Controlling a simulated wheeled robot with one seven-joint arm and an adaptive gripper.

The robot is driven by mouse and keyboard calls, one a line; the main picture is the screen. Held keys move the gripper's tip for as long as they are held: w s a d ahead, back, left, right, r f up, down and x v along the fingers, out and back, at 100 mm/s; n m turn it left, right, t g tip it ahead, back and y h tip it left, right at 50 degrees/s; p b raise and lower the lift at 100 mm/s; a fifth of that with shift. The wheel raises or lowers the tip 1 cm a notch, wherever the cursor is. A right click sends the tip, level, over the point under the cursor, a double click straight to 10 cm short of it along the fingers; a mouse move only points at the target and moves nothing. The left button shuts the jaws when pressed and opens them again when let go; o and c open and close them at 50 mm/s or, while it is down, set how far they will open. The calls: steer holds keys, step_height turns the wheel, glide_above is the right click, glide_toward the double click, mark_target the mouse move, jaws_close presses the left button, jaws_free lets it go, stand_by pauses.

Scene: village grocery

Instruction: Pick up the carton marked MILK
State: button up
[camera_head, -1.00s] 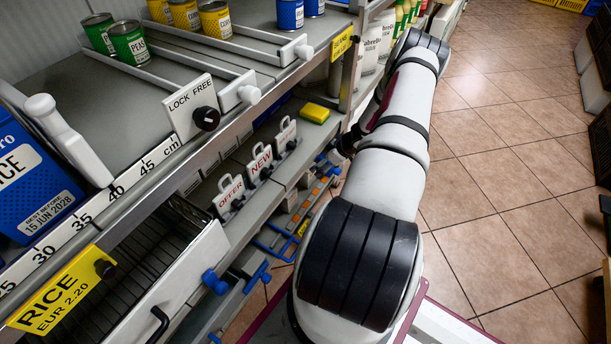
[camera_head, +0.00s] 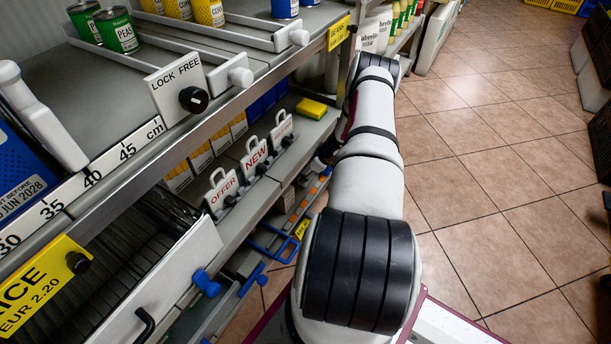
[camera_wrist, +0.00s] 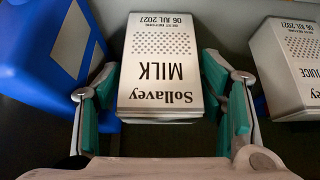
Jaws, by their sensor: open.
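The carton marked MILK (camera_wrist: 160,80) is pale with dark print, upside down in the wrist view. My gripper (camera_wrist: 160,66) is open, with a teal-padded finger on each side of the carton. Small gaps seem to show between the fingers and the carton, so it is not gripped. In the head view my arm runs along the shelf front; the gripper and the milk carton are hidden there.
In the wrist view a blue container (camera_wrist: 38,45) stands close left of the carton, and a carton marked JUICE (camera_wrist: 288,62) stands to the right. In the head view a yellow sponge-like block (camera_head: 311,109) and upright signs (camera_head: 255,158) line the lower shelf. The tiled floor (camera_head: 490,190) at right is clear.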

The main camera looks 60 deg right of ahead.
steer(key=c, duration=1.2)
steer(key=shift+o, duration=0.2)
steer(key=shift+r, duration=0.15)
